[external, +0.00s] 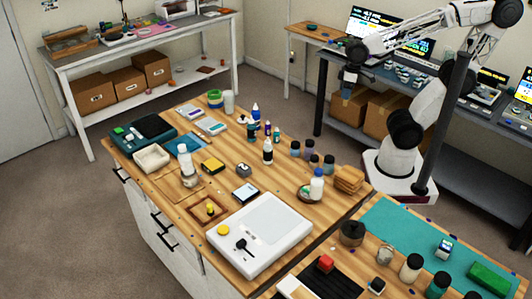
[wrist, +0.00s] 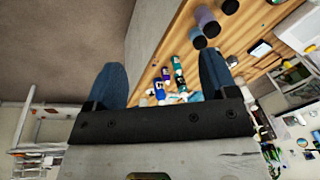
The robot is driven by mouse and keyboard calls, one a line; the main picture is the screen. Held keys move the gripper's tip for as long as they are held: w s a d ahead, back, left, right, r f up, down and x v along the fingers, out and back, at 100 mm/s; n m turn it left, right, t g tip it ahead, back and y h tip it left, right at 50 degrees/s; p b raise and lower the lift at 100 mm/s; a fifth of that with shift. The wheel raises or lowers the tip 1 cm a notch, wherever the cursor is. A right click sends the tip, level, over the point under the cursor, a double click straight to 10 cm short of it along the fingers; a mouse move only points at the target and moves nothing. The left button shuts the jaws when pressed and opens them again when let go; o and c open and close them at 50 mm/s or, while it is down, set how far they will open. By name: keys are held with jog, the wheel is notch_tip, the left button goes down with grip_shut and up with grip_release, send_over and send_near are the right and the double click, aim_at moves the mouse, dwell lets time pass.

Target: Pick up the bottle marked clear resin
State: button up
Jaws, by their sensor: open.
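No label is readable, so I cannot tell which bottle is marked clear resin. Several small bottles (external: 254,112) stand farther back. My gripper (external: 347,92) is raised beyond the bench's right edge, apart from all bottles. In the wrist view my gripper (wrist: 160,78) has its blue fingers wide apart with nothing held. Small bottles with coloured labels (wrist: 165,75) show beyond the fingers.
A white flat device (external: 262,232) sits on the near bench. Dark-capped jars (external: 312,160) and a wooden stack (external: 349,179) line its right side. A green mat (external: 405,225) lies at the right. The floor to the left is clear.

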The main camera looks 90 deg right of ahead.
jog(key=w+a+f+m+g+y, duration=0.1)
jog(key=w+a+f+m+y, duration=0.3)
jog(key=w, duration=0.3)
jog(key=m+t+y, duration=0.2)
jog(key=m+y, duration=0.4)
jog(key=m, duration=0.6)
send_near(268, 147)
jog(key=s, duration=0.2)
jog(key=s+r, duration=0.1)
jog(key=s, duration=0.4)
jog(key=shift+s+a+r, duration=0.2)
jog(key=shift+a, duration=0.1)
jog(key=w+f+m+t+y, duration=0.1)
jog(key=w+f+m+t, duration=0.1)
jog(key=w+f+m, duration=0.3)
jog(key=shift+w+d+t, duration=0.35)
jog(key=shift+w+t, duration=0.05)
jog(key=shift+w, duration=0.65)
jog(key=shift+x, duration=1.3)
jog(key=shift+s+x, duration=0.15)
jog(key=shift+x, duration=1.15)
jog(key=shift+s+x, duration=0.1)
jog(key=shift+x, duration=1.2)
